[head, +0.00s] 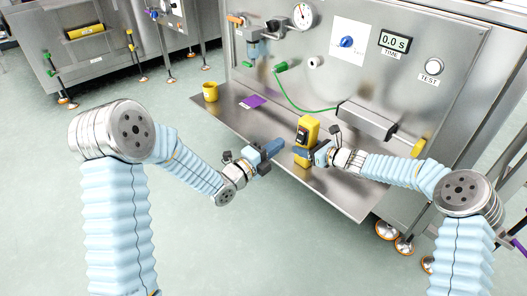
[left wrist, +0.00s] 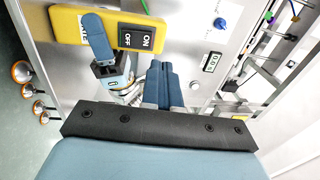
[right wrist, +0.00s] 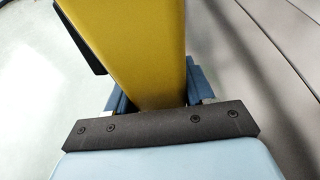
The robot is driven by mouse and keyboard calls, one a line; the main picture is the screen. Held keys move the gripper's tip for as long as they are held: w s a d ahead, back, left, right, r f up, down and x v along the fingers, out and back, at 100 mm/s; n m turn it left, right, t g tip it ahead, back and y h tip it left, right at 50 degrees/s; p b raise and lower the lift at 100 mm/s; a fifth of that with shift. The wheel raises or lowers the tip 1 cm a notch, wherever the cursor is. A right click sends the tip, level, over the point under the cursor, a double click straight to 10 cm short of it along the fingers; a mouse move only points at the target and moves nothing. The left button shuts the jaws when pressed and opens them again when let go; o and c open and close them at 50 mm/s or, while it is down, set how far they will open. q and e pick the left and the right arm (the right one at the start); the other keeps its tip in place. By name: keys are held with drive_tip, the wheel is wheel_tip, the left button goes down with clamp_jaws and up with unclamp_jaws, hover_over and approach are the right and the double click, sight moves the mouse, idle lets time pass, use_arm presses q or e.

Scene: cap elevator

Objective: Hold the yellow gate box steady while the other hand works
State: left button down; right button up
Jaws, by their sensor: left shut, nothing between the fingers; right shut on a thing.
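The yellow gate box (head: 304,136) stands upright on the steel shelf, with a black ON/OFF switch on its face. In the left wrist view the yellow box (left wrist: 70,22) lies across the top left, with its ON/OFF switch (left wrist: 140,38) in full sight. My right gripper (head: 303,153) is shut on the lower part of the box; in the right wrist view the yellow box (right wrist: 135,45) sits between its blue fingers. My left gripper (head: 273,147) is shut and empty, just left of the box and apart from it. Its closed blue fingers (left wrist: 161,85) show in the left wrist view.
The steel shelf (head: 330,190) runs along the panel. A cylinder (head: 366,120) with a green hose is mounted behind the box. A timer (head: 394,41) reads 0.0 s.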

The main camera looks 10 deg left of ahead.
use_arm(q)
drive_tip(key=s+a, duration=0.1)
drive_tip(key=s, duration=0.1)
drive_tip(key=s+a+r, duration=0.1)
drive_tip(key=s+a, duration=0.1)
drive_tip(key=shift+s+a, duration=0.15)
drive_tip(key=shift+s, duration=0.1)
use_arm(e)
drive_tip(key=o, duration=1.3)
